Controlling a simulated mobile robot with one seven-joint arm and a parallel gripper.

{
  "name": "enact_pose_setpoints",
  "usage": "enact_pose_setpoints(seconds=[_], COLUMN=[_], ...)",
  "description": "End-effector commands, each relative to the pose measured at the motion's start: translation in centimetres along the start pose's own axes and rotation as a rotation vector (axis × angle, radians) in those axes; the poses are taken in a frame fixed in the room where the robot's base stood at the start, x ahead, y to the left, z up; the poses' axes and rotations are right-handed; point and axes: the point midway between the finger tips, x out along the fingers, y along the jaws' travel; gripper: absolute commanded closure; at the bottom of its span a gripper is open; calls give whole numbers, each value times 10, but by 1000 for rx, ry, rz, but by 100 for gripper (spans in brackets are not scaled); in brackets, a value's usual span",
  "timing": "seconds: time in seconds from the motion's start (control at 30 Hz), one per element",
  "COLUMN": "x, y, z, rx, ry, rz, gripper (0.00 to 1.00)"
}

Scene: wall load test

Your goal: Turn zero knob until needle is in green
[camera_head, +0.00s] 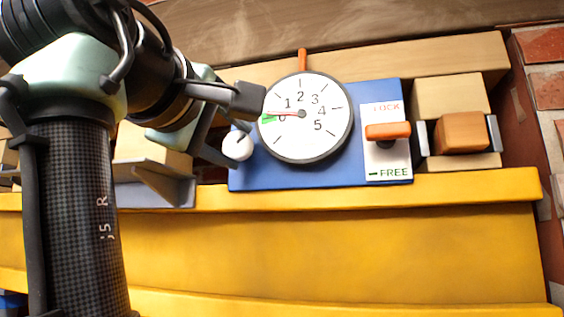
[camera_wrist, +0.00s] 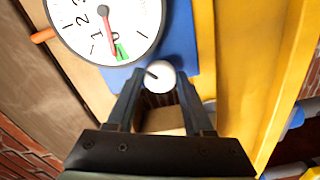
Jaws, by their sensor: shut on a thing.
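The needle tip lies against the edge of the small green patch (camera_head: 267,119); in the wrist view the needle (camera_wrist: 110,35) also meets the green patch (camera_wrist: 122,52) along one side. The white zero knob (camera_head: 238,146) is at the panel's left edge, with a dark line on its face. My gripper (camera_wrist: 160,80) is shut on the knob (camera_wrist: 162,77), one finger on each side.
An orange lever (camera_head: 388,131) lies across a white plate with a FREE label at its bottom. A wooden block (camera_head: 461,132) sits in a grey bracket at right. A yellow beam (camera_head: 350,250) runs below. An orange stub (camera_head: 302,58) rises above the gauge.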

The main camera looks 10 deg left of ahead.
Motion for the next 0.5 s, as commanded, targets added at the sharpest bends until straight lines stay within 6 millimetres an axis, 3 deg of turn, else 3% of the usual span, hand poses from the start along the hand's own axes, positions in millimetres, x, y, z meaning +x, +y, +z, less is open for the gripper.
enact_pose_setpoints(seconds=[0.5], x=[0], y=[-1], z=[0], rx=[-115], ry=[0], rz=[-3], gripper=[100])
